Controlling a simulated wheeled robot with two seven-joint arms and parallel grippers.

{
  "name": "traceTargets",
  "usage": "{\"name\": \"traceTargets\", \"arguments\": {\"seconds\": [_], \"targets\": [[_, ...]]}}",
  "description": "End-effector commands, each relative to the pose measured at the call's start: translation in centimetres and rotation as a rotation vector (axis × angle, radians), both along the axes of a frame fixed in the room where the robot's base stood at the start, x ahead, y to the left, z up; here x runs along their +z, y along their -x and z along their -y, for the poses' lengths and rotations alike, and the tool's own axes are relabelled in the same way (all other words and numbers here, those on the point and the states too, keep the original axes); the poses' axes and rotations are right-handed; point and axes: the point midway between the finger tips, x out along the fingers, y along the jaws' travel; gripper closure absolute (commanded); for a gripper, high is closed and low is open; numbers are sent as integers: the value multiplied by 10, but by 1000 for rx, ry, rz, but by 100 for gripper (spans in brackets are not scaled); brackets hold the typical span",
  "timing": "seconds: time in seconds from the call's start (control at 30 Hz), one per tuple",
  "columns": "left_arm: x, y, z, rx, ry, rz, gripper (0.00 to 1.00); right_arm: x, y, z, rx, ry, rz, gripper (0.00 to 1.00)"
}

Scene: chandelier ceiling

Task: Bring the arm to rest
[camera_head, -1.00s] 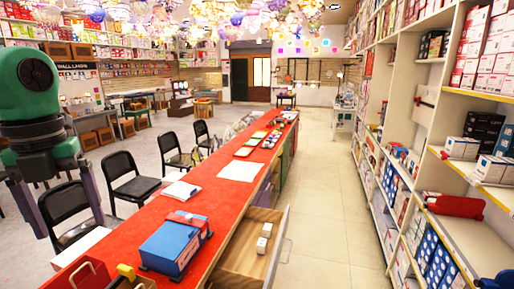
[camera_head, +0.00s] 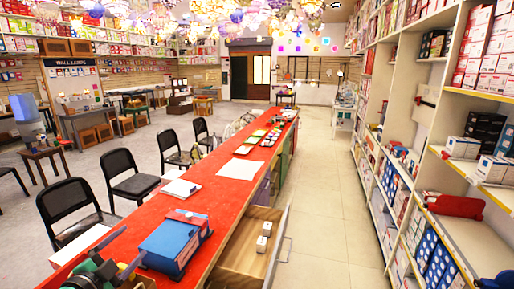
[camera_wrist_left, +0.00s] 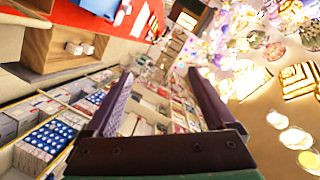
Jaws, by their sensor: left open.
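My left gripper (camera_head: 118,256) is low at the left in the head view, over the near end of the red counter (camera_head: 160,215). Part of the green and dark arm is cut off by the frame's bottom edge. In the left wrist view the gripper (camera_wrist_left: 160,74) has its two purple fingers wide apart with nothing between them. That view is tilted and looks past the fingers to shelves and hanging lamps. My right gripper is not seen.
An open wooden drawer (camera_head: 240,262) with small white boxes juts out on the right. Black chairs (camera_head: 128,175) line the left side. Stocked shelves (camera_head: 440,150) stand right; the aisle (camera_head: 325,200) is clear.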

Motion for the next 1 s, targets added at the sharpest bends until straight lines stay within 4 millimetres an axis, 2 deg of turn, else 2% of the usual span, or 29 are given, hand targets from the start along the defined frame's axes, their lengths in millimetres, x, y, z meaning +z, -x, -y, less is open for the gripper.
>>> {"name": "traceTargets", "arguments": {"seconds": [0.03,0.1,0.2,0.3,0.4,0.5,0.63,0.7,0.8,0.87,0.97,1.0], "targets": [[-36,18,-7,149,123,-94,11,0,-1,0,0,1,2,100],[-82,48,-10,319,247,-248,11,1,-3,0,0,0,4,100],[-129,88,2,463,363,-445,11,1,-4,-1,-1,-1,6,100],[-159,124,21,545,448,-615,11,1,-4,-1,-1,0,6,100],[-179,156,43,593,515,-767,11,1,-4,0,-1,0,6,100],[-191,186,67,618,575,-909,11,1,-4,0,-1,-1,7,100],[-198,224,100,624,643,-1091,11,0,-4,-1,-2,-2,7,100],[-236,216,97,633,622,-1093,11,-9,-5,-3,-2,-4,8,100],[-278,212,97,637,615,-1106,11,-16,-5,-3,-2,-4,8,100],[-305,211,98,640,611,-1115,11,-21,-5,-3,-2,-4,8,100],[-356,214,98,646,602,-1133,11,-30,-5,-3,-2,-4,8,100],[-378,216,98,647,599,-1140,11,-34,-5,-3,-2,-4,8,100]]}}
